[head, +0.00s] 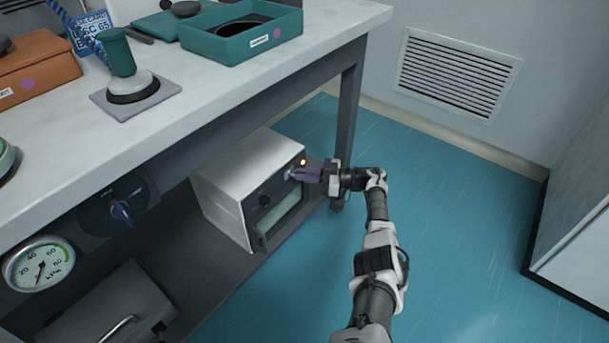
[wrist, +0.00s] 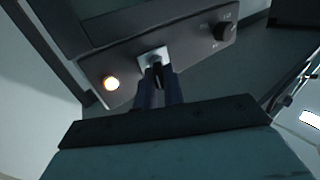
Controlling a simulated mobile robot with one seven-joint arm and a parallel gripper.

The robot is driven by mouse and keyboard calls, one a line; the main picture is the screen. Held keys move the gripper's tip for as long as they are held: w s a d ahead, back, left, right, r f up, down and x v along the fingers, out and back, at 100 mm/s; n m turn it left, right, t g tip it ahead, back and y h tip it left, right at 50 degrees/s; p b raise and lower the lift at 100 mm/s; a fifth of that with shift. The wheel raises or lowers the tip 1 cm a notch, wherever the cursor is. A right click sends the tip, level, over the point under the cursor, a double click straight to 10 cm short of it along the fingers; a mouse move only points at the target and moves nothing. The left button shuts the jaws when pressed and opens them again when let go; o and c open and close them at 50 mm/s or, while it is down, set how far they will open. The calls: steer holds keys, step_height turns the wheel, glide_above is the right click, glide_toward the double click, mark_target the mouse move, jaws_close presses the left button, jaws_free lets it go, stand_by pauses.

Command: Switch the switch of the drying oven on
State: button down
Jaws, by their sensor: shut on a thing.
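The drying oven (head: 240,180) is a pale box with a dark front, standing on the shelf under the table. Its front panel also shows in the wrist view (wrist: 190,55). The switch (wrist: 155,60) sits on a light square plate between a lit lamp (wrist: 111,83) and a black dial (wrist: 222,31). In the head view my gripper (head: 293,175) reaches the oven front from the right. The fingertips partly hide the switch lever.
The table top (head: 330,25) overhangs the oven, and a table leg (head: 350,115) stands just behind my gripper. A pressure gauge (head: 38,264) and a blue-handled valve (head: 121,212) are at the left. The teal floor (head: 470,230) at the right is clear.

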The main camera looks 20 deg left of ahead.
steer(key=c, duration=1.5)
jaws_free()
steer(key=w+d+b, duration=0.2)
steer(key=d+b, duration=0.3)
steer(key=d, duration=0.8)
steer(key=shift+w+d, duration=0.25)
steer(key=shift+w, duration=0.05)
